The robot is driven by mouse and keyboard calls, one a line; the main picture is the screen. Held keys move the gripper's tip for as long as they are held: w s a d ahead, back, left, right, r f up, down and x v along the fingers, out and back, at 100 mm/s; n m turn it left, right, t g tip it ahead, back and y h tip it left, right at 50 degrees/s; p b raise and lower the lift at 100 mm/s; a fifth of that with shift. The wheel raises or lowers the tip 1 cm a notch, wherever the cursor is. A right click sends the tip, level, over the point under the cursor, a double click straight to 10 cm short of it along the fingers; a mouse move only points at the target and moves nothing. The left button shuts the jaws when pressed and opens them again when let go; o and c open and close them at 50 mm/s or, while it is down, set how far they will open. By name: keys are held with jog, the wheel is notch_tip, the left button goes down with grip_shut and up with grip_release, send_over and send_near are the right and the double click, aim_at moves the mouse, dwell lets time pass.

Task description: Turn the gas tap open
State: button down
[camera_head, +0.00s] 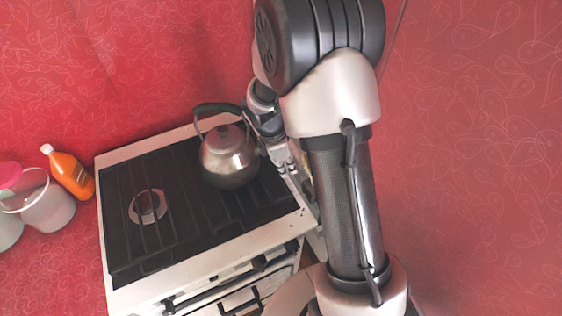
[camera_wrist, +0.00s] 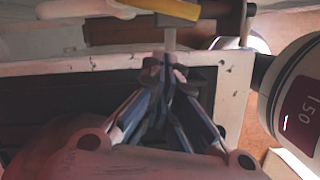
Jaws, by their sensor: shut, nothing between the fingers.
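A yellow lever (camera_wrist: 168,9), which looks like the gas tap's handle, crosses the top of the wrist view, with a grey stem (camera_wrist: 169,38) below it. A small bit of yellow (camera_head: 308,187) shows beside the stove's right side in the head view, mostly hidden by my arm. My gripper (camera_wrist: 165,72) is shut and empty. Its fingertips sit just below the stem in the wrist picture; I cannot tell whether they touch it. In the head view my gripper (camera_head: 284,158) is beside the kettle, near the stove's right edge.
A white stove (camera_head: 206,264) with dark grates carries a metal kettle (camera_head: 229,160) close to my gripper. An orange bottle (camera_head: 72,175) and a white bucket (camera_head: 47,207) stand left of it. A pale rounded body with a dark label (camera_wrist: 302,95) fills the wrist view's right edge.

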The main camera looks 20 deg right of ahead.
jog(key=shift+s+d+f+b, duration=0.1)
jog(key=shift+s+d+b, duration=0.1)
jog(key=shift+d, duration=0.6)
jog(key=shift+s+d+f+b, duration=0.1)
jog(key=shift+s+d, duration=0.05)
jog(key=shift+d, duration=0.65)
jog(key=shift+r, duration=0.1)
jog(key=n+p, duration=0.1)
jog(key=s+d+n+p, duration=0.1)
jog(key=n+p, duration=0.1)
jog(key=shift+s+d+t, duration=0.15)
jog(key=shift+d+t, duration=0.1)
jog(key=shift+t, duration=0.15)
